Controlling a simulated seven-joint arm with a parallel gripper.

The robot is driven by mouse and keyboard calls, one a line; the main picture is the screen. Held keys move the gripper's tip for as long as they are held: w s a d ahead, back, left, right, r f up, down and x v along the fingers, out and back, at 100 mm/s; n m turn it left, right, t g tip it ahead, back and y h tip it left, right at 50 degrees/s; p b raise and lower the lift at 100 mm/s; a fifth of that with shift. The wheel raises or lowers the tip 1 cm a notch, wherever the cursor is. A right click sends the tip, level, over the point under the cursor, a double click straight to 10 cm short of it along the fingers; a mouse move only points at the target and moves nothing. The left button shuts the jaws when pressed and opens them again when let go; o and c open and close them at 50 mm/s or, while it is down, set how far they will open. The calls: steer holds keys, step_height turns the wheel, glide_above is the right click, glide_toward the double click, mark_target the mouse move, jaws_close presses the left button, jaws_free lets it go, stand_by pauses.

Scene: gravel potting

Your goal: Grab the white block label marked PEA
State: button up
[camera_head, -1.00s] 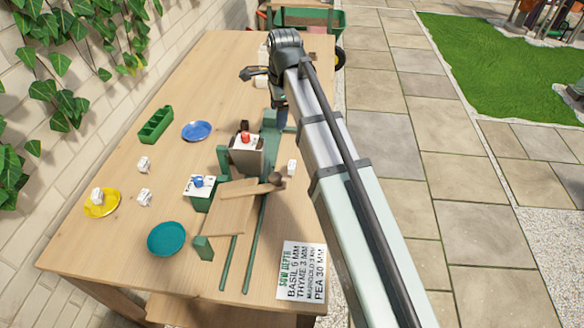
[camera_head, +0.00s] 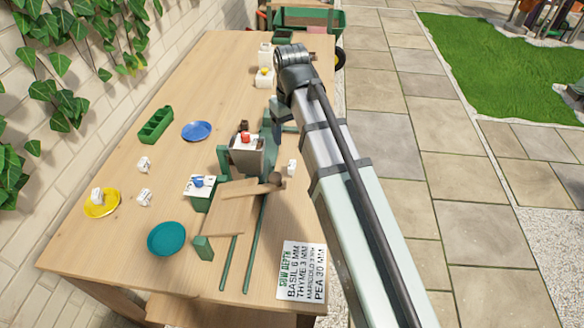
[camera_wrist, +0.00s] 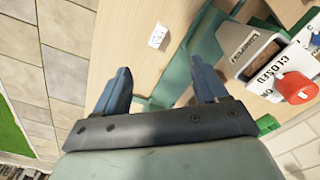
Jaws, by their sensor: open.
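My gripper (camera_wrist: 161,82) is open and empty in the wrist view, with its two blue-grey fingers over the wooden table. A small white block label (camera_wrist: 158,36) lies beyond the fingertips, apart from them; its marking is too small to read. In the head view this block (camera_head: 291,167) lies right of the green-framed stand. Other white blocks are on the table at left (camera_head: 144,163), (camera_head: 144,198), and one (camera_head: 97,195) stands on a yellow saucer (camera_head: 109,209). I cannot tell which is marked PEA. In the head view my arm mostly hides the gripper.
A hopper with a red knob (camera_head: 245,138) stands near the block; a box with a blue knob (camera_head: 198,182) is left of it. Blue (camera_head: 196,131) and teal (camera_head: 166,239) saucers, a green tray (camera_head: 156,124) and a sow-depth card (camera_head: 303,270) lie on the table.

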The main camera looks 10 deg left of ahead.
mark_target(292, 164)
steer(key=f+n, duration=0.4)
steer(key=n, duration=0.1)
steer(key=f+n, duration=0.4)
steer(key=n, duration=0.1)
steer(key=shift+s+d+f, duration=0.15)
steer(key=shift+s, duration=0.05)
steer(key=shift+f, duration=0.2)
steer(key=shift+f, duration=0.1)
steer(key=shift+w+f, duration=0.15)
steer(key=shift+f, duration=1.1)
steer(key=shift+w+f, duration=0.15)
steer(key=shift+f, duration=1.1)
steer(key=c, duration=1.1)
